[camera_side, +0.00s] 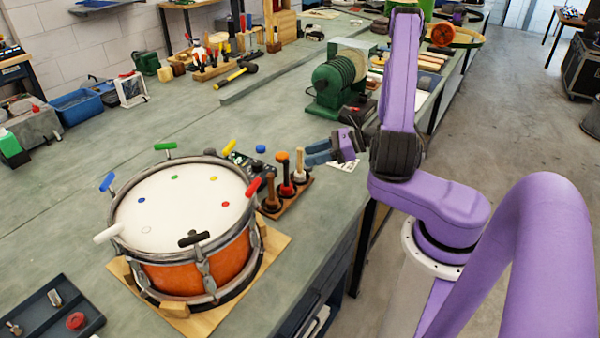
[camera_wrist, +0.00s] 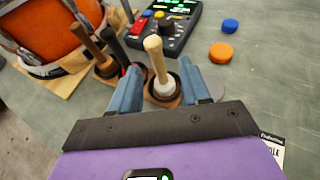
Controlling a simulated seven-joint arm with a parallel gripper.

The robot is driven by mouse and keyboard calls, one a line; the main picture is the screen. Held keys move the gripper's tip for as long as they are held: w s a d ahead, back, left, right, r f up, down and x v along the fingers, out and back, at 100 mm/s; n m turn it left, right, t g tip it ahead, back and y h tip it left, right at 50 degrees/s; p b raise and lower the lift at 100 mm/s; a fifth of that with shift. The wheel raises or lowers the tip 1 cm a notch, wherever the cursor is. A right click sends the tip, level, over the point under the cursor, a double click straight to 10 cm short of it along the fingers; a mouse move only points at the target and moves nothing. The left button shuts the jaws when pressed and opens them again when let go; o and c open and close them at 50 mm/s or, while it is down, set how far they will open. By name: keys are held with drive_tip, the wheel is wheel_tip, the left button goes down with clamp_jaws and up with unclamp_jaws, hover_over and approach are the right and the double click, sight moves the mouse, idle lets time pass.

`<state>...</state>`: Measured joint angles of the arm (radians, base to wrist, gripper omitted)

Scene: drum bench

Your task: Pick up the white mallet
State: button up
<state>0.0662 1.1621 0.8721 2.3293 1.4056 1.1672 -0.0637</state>
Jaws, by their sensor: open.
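The white mallet stands upright in a wooden rack, with its pale wooden handle (camera_wrist: 154,52) up and its white head (camera_wrist: 164,88) low in a dark ring holder. In the side view the white mallet (camera_side: 299,164) is the rack's nearest mallet to my gripper (camera_side: 318,152). In the wrist view my gripper (camera_wrist: 160,66) is open, with one blue finger on each side of the mallet. The fingers look apart from it; how far they reach along it is hard to tell.
Two more mallets, a dark-handled one (camera_side: 286,175) and a brown-handled one (camera_side: 270,190), stand in the same wooden rack (camera_side: 294,196). A control box (camera_wrist: 167,22) is behind them. A drum (camera_side: 180,225) stands left. Blue (camera_wrist: 230,26) and orange (camera_wrist: 221,52) discs lie right on the bench.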

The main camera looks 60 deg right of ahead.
sight(300, 164)
drive_tip(key=shift+x, duration=3.1)
drive_tip(key=shift+r, duration=0.1)
clamp_jaws()
